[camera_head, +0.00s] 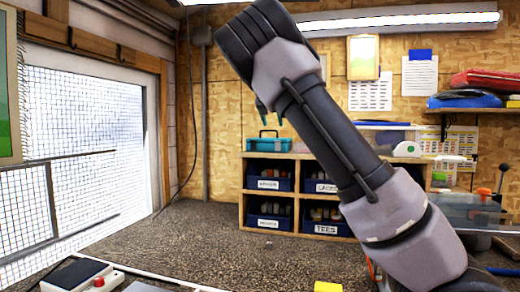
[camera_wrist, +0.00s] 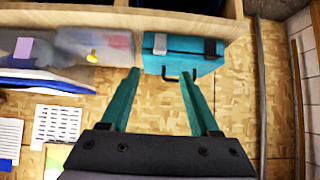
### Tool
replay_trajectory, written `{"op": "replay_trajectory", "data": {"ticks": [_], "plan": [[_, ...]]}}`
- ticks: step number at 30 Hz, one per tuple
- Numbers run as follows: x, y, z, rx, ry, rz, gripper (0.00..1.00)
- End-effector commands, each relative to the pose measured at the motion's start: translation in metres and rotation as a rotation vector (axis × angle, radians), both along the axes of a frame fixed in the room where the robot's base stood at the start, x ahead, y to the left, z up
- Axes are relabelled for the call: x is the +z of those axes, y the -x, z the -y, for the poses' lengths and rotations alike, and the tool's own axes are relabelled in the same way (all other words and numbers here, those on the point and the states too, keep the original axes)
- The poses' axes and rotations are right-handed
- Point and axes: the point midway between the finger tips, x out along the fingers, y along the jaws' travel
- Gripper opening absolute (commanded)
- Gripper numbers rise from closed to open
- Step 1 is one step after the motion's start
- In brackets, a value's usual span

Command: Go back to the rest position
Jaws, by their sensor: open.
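My gripper (camera_wrist: 160,88) shows in the wrist view as two teal fingers spread apart, with nothing between them. In that view a teal toolbox (camera_wrist: 182,52) with a dark handle lies beyond the fingertips, apart from them as far as I can tell. In the head view my arm is raised across the middle, and the gripper is mostly hidden behind it; only a bit of teal (camera_head: 262,104) shows. The same teal toolbox (camera_head: 270,144) stands on top of the wooden shelf unit.
The wooden shelf unit (camera_head: 241,200) holds dark labelled bins. A yellow block (camera_head: 328,286) lies at the front, and a box with a red button (camera_head: 82,277) is at front left. A mesh window (camera_head: 85,140) fills the left. The dark bench top (camera_head: 190,240) is clear in the middle.

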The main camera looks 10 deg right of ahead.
Motion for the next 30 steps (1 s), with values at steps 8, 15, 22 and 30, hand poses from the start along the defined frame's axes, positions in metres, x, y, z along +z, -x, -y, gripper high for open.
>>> {"op": "replay_trajectory", "data": {"ticks": [8,15,22,30], "plan": [[-0.034,0.014,0.058,-0.049,-0.132,-0.087,0.62],[-0.087,0.075,0.124,-0.075,-0.4,-0.232,0.62],[-0.095,0.154,0.137,-0.022,-0.588,-0.29,0.62],[-0.079,0.262,0.122,0.092,-0.668,-0.277,0.62]]}}
